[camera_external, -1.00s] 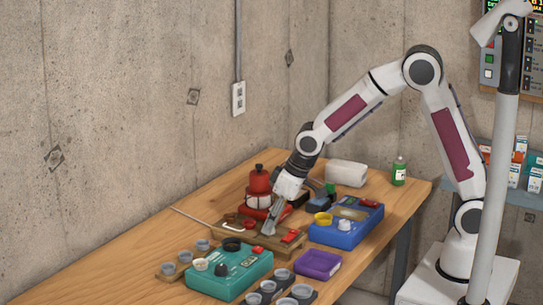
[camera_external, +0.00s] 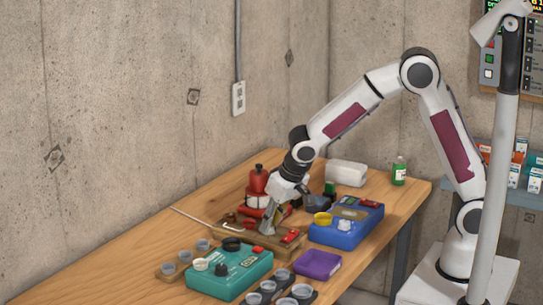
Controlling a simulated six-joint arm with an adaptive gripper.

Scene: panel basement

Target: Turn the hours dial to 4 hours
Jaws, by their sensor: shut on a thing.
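My gripper (camera_external: 268,229) points down at the wooden box (camera_external: 290,249) in the middle of the bench. Its fingers are shut on a small part on top of the box, which I take to be the hours dial. The fingers cover that part, so its pointer and its marks cannot be read. A red piece (camera_external: 291,236) sits on the box to the right of the fingers, and a dark curved handle with a red part (camera_external: 247,224) is to their left.
A teal box (camera_external: 232,278) with knobs is in front, and a blue box (camera_external: 347,229) with a yellow cup is to the right. A purple box (camera_external: 318,265) and grey cups (camera_external: 268,286) stand near the front. A red-topped device (camera_external: 258,181) stands close behind my gripper.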

